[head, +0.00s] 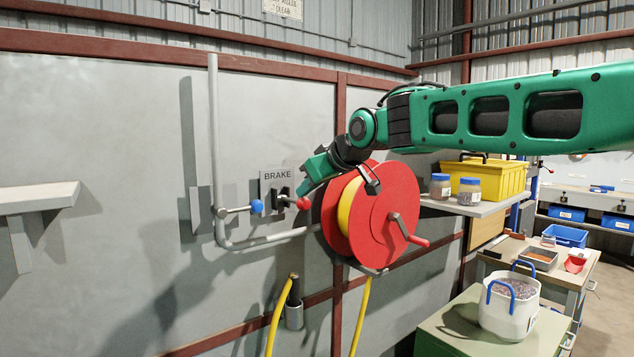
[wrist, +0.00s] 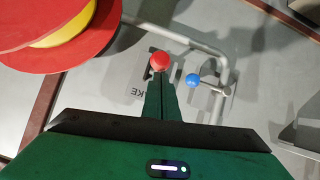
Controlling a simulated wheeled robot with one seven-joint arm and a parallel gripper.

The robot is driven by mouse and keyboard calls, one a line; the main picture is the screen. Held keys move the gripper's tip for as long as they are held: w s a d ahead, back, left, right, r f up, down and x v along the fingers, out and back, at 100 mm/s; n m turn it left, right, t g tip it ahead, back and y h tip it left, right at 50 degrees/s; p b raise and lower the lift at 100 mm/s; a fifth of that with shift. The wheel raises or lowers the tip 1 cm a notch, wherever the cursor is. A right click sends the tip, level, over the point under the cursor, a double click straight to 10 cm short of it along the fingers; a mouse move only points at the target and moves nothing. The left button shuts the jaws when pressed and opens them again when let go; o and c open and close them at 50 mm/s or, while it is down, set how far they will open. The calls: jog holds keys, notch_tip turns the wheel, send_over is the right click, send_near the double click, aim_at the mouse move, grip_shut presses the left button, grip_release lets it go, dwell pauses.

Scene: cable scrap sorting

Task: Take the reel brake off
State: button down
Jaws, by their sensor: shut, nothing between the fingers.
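The brake's red knob (head: 303,203) sits on a short lever at the dark slot of the plate marked BRAKE (head: 277,177), left of the reel. The red reel (head: 372,218) carries yellow cable and a crank handle. My gripper (head: 305,190) is beside the plate, just above the red knob. In the wrist view, the shut fingers of my gripper (wrist: 160,85) point at the red knob (wrist: 159,61), which shows at their tips. Nothing is between the fingers. I cannot tell whether they touch the knob. My fingers partly cover the plate in the wrist view.
A blue knob (head: 257,206) on a stub from the bent grey pipe (head: 216,150) is close on the left. A yellow crate (head: 482,180) and jars stand on a shelf at right. A white bucket (head: 509,307) stands on a green cabinet. Yellow cable hangs below the reel.

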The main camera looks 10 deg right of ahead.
notch_tip(320, 180, down, 11)
jog(key=s, duration=0.1)
jog(key=shift+d+r, duration=0.15)
jog(key=shift+r, duration=0.05)
dwell(0.5)
jog(key=shift+s+r, duration=0.1)
jog(key=shift+r, duration=0.15)
jog(key=s+d+f, duration=0.1)
jog(key=s+d, duration=0.3)
jog(key=s, duration=0.6)
jog(key=shift+s, duration=0.15)
jog(key=shift+d, duration=0.1)
